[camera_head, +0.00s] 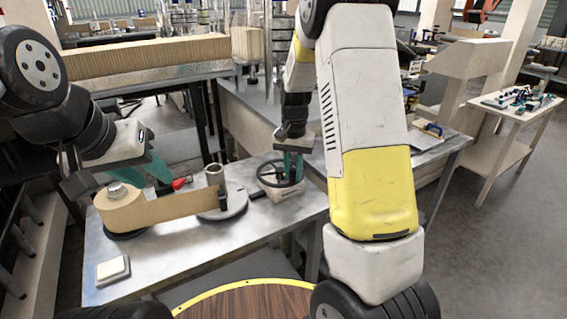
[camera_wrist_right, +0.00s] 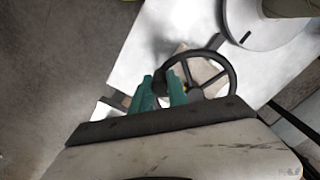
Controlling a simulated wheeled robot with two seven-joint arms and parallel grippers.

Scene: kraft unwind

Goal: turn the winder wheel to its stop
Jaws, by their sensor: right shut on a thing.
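The winder wheel (camera_head: 268,183) is a black spoked handwheel on a pale block at the right end of the metal bench. My right gripper (camera_head: 293,168) reaches down to it from above. In the right wrist view the wheel (camera_wrist_right: 224,62) is a dark ring, and the teal fingers of my right gripper (camera_wrist_right: 160,84) are shut on its left side, at a dark part of the rim or handle. My left gripper (camera_head: 146,178) has its teal fingers apart above and behind the brown kraft roll (camera_head: 122,197), with nothing visible between them.
A kraft paper strip (camera_head: 165,208) runs from the roll to a core on a round grey disc (camera_head: 225,210). A red-handled tool (camera_head: 181,183) lies behind the strip. A small white-topped block (camera_head: 113,270) sits at the bench's front left.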

